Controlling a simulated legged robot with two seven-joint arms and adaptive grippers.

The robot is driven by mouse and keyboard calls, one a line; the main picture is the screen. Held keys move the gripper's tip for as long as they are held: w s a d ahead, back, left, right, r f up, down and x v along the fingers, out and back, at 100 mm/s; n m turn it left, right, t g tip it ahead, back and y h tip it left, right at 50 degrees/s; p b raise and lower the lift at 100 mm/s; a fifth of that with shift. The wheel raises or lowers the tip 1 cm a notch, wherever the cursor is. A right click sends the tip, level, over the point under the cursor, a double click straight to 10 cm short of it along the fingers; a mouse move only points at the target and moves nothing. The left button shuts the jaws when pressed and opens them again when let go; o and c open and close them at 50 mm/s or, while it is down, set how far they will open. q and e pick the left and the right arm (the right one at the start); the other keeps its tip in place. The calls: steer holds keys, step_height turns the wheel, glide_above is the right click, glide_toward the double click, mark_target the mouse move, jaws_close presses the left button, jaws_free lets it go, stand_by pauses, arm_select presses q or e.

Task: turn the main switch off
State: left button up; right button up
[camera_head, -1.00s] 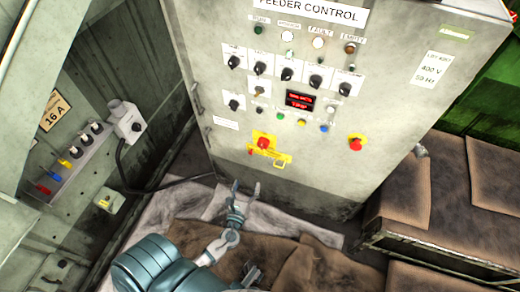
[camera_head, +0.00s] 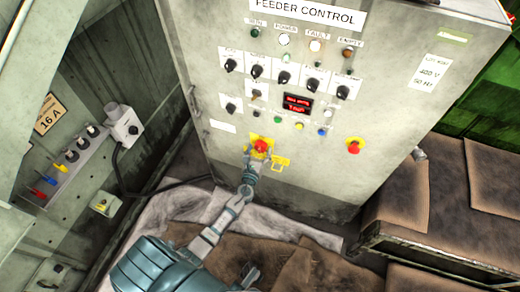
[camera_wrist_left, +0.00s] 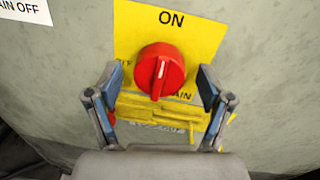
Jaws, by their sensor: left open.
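The main switch is a red round knob (camera_head: 262,146) on a yellow plate on the front of the grey cabinet. In the left wrist view the knob (camera_wrist_left: 160,72) has a raised grip standing upright, its white mark pointing up towards "ON" on the yellow plate (camera_wrist_left: 135,35). My left gripper (camera_head: 258,153) is at the switch. In the left wrist view its open fingers (camera_wrist_left: 162,82) stand left and right of the knob, with a gap on each side. A small dark part at the head view's bottom edge may be my right gripper; its jaws cannot be made out.
A yellow bracket (camera_wrist_left: 165,112) projects just below the knob. Rows of black selectors, lamps and a red display (camera_head: 297,103) lie above.

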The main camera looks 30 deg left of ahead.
arm_select(q)
steer(key=shift+w, duration=0.2)
steer(key=shift+c, duration=0.2)
steer(key=c, duration=1.1)
